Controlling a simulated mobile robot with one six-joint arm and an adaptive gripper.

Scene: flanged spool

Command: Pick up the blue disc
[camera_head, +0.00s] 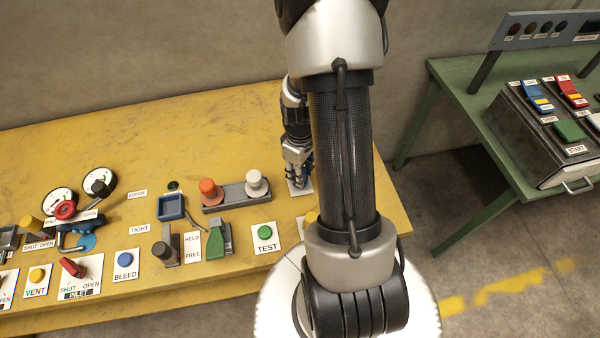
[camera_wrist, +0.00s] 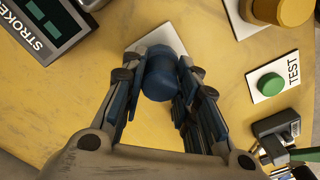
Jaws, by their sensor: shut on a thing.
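The blue disc (camera_wrist: 160,78) shows in the wrist view as a rounded blue piece between my fingers, over a white plate (camera_wrist: 148,42). My gripper (camera_wrist: 160,88) is shut on it, with a finger on each side. In the head view my gripper (camera_head: 299,172) points down at the right part of the yellow table, beside my arm. There the disc is hidden or too small to tell from the fingers. I cannot tell whether it is clear of the plate.
The yellow table (camera_head: 230,120) carries a green TEST button (camera_head: 265,232), a bar with orange (camera_head: 209,190) and white (camera_head: 255,182) knobs, a blue tray (camera_head: 172,207) and gauges at left. A STROKE display (camera_wrist: 45,30) is close by. The table's back is clear.

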